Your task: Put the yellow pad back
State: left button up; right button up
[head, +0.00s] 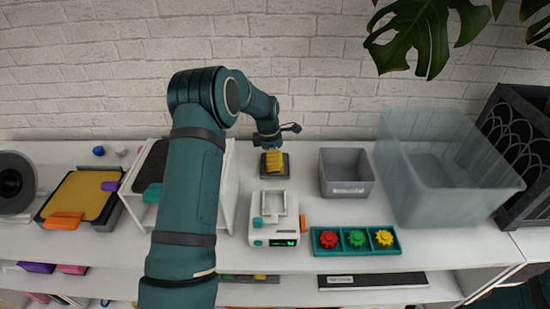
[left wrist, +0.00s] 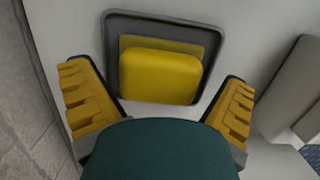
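The yellow pad (head: 275,162) lies in a small dark grey tray (head: 264,173) on the white bench, towards the wall. In the left wrist view the yellow pad (left wrist: 160,76) is a rounded block in the grey tray (left wrist: 205,32), with a flatter yellow part showing behind it. My left gripper (head: 269,144) is just above and behind the tray. In the left wrist view its ribbed yellow fingers are spread wide either side of the pad, with gaps; the left gripper (left wrist: 156,74) is open and empty. My right gripper is not in view.
A white scale (head: 274,228) stands in front of the tray. A grey bin (head: 346,188) and a large translucent bin (head: 465,190) are to the right. A teal tray (head: 328,250) holds coloured gears. A white stand (head: 225,190) is close on the left.

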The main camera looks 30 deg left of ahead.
pick_arm(q)
jog(key=shift+r, duration=0.1)
notch_tip(320, 180, up, 12)
jog(key=s+a+p, duration=0.1)
jog(key=p, duration=0.1)
jog(key=shift+a+p, duration=0.25)
jog(key=shift+p, duration=0.05)
dwell(0.5)
